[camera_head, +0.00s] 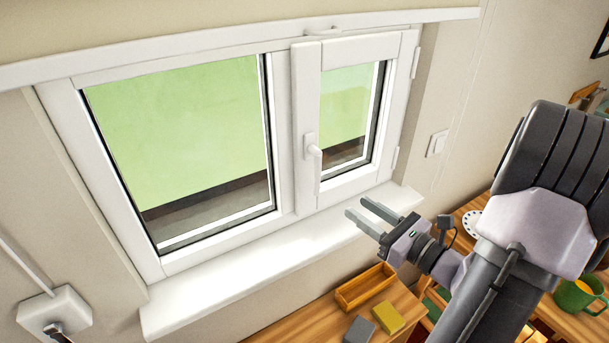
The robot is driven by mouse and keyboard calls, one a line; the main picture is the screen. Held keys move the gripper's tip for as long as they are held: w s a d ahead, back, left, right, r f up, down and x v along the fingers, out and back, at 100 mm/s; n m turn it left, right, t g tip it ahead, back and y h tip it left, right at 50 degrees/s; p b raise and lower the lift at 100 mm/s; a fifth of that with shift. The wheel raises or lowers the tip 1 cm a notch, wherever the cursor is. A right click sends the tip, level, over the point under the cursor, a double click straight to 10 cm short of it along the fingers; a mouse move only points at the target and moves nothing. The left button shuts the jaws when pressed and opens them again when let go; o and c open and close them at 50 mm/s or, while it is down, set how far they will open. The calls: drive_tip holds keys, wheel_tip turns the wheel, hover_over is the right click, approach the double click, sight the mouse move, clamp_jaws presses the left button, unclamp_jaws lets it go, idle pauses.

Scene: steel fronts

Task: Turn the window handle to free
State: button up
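The white window handle (314,153) sits on the left side of the small right-hand sash (338,185). Its grip hangs downward from the base plate. The sash looks closed in the white window frame (284,140). My gripper (363,215) is to the right of and below the handle in the picture, in front of the sill. Its two grey fingers are apart with nothing between them, and they do not touch the handle. My arm comes in from the right.
The white sill (265,255) juts out below the window. Below it, a wooden surface holds a wooden tray (350,303), a yellow block (388,318) and a grey block (359,330). A green mug (575,296) stands at the right. A light switch (437,143) is on the wall.

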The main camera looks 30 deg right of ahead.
sight(317, 181)
drive_tip(key=w, duration=0.4)
drive_tip(key=w+a, duration=0.1)
drive_tip(key=w, duration=0.4)
drive_tip(key=w+a, duration=0.1)
drive_tip(key=w, duration=0.4)
drive_tip(key=shift+a, duration=0.1)
drive_tip(key=shift+c, duration=0.5)
clamp_jaws()
